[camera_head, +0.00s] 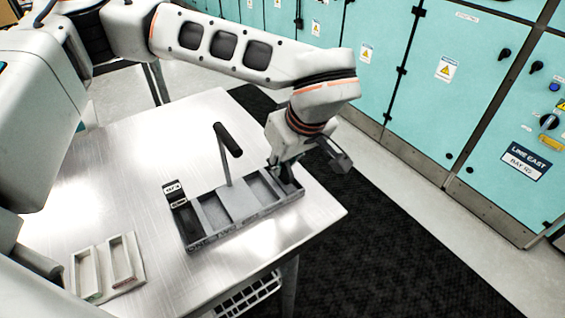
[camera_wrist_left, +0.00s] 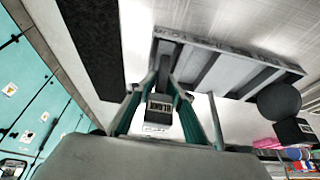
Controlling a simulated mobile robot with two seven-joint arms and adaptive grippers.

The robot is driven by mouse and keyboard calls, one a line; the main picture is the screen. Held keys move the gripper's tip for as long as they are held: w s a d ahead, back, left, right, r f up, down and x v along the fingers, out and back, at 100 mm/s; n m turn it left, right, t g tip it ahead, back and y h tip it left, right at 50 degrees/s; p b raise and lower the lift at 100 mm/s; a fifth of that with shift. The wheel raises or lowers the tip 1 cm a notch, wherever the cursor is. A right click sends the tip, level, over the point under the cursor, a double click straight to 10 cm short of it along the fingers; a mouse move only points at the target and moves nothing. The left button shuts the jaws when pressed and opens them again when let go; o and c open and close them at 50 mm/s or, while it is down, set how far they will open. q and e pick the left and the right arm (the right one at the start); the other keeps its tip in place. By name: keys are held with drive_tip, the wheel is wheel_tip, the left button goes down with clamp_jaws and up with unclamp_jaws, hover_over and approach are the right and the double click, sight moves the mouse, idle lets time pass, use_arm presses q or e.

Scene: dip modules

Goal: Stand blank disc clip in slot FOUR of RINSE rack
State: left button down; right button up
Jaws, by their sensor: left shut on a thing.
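The grey rack (camera_head: 215,238) lies on the metal table, with several open slots side by side; ONE and TWO are faintly legible on its front edge. It also shows in the wrist view (camera_wrist_left: 240,52). My left gripper (camera_head: 286,178) is at the rack's right end, over or inside the end slot. In the wrist view its teal fingers (camera_wrist_left: 170,78) are shut on the dark blank disc clip (camera_wrist_left: 160,108), with a pale label that seems to read BLANK. The clip's lower end and any contact with the slot floor are hidden. My right gripper is out of view.
A black labelled module (camera_head: 176,194) stands in the rack's left end. A post with a black handle (camera_head: 229,140) rises from the rack, left of my gripper. A pale two-compartment tray (camera_head: 139,270) lies at the table's lower left. Teal cabinets (camera_head: 440,100) stand beyond.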

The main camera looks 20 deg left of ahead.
use_arm(q)
drive_tip(key=shift+f, duration=0.15)
drive_tip(key=c, duration=1.8)
unclamp_jaws()
drive_tip(key=v, duration=1.2)
drive_tip(key=shift+s+r+p, duration=0.1)
drive_tip(key=shift+r+p, duration=0.1)
drive_tip(key=shift+p, duration=0.1)
